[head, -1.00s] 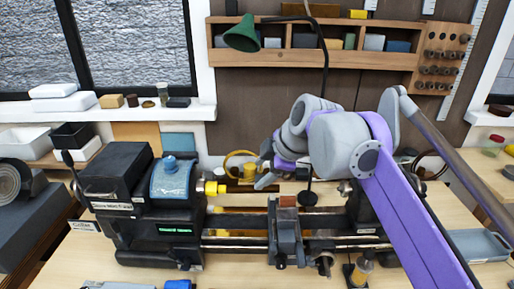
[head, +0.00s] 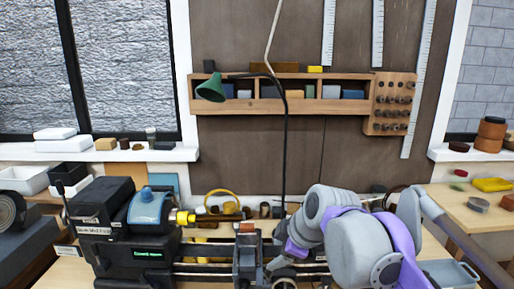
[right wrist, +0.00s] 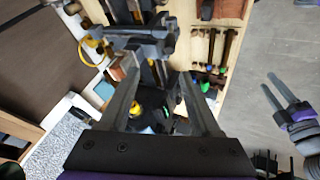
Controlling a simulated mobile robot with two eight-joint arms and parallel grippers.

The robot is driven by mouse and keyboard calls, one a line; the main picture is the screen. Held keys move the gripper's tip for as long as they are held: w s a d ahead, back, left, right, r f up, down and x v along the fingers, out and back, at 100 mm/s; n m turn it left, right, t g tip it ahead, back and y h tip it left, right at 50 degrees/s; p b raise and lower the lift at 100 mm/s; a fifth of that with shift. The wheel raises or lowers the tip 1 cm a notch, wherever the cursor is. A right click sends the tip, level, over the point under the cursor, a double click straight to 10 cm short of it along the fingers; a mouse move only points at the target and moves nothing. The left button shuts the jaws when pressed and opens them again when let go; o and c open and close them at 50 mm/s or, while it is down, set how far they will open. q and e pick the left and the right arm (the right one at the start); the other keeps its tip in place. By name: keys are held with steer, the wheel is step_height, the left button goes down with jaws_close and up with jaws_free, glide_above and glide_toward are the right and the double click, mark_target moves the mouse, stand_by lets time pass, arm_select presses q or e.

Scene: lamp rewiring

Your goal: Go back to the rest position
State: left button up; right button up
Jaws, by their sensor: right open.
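My right arm comes in from the lower right in the head view, above the right part of a small black lathe (head: 120,238). Its gripper fingers cannot be made out clearly there. In the right wrist view my right gripper (right wrist: 158,68) is open, its two fingers apart with nothing held between them. The lathe and bench show beyond the fingers. My left gripper (right wrist: 268,90) shows at the right edge of that view, over the grey floor, its two fingers apart and empty. It is outside the head view.
A green lamp (head: 210,88) on a thin black stem rises behind the lathe. A wooden wall shelf (head: 290,105) holds small boxes. A grey tray (head: 447,273) lies at the right. Tools (right wrist: 212,50) lie on the bench.

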steer(key=s+d+f+m+h, duration=0.1)
steer(key=s+d+f+m, duration=0.3)
steer(key=f, duration=0.4)
steer(key=s+d+f+m+h, duration=0.1)
steer(key=s+d+f+m, duration=0.3)
steer(key=s+f+m, duration=0.2)
steer(key=s+d+f+m+h, duration=0.2)
steer(key=s+d+f+m, duration=0.2)
steer(key=s+f, duration=0.5)
steer(key=shift+s+d+f+m, duration=0.25)
steer(key=shift+s+f+m, duration=0.15)
steer(key=shift+f+m, duration=0.3)
steer(key=shift+a, duration=0.1)
